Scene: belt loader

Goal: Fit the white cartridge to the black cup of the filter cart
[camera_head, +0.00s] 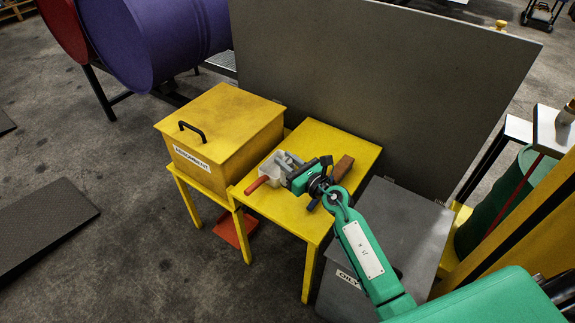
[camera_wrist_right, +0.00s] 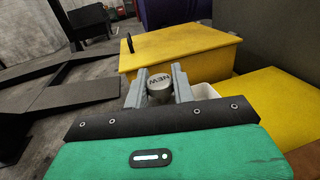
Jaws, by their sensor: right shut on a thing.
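In the head view the cartridge is largely hidden by the fingers. I cannot make out the black cup or identify the filter cart in either view. My left gripper is not in view.
A yellow lidded box (camera_head: 222,125) with a black handle stands left of the yellow table (camera_head: 340,150). A red-handled item (camera_head: 256,185) and a brown block (camera_head: 343,167) lie on the table. A grey panel (camera_head: 380,80) rises behind; a grey bin (camera_head: 400,225) stands right.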

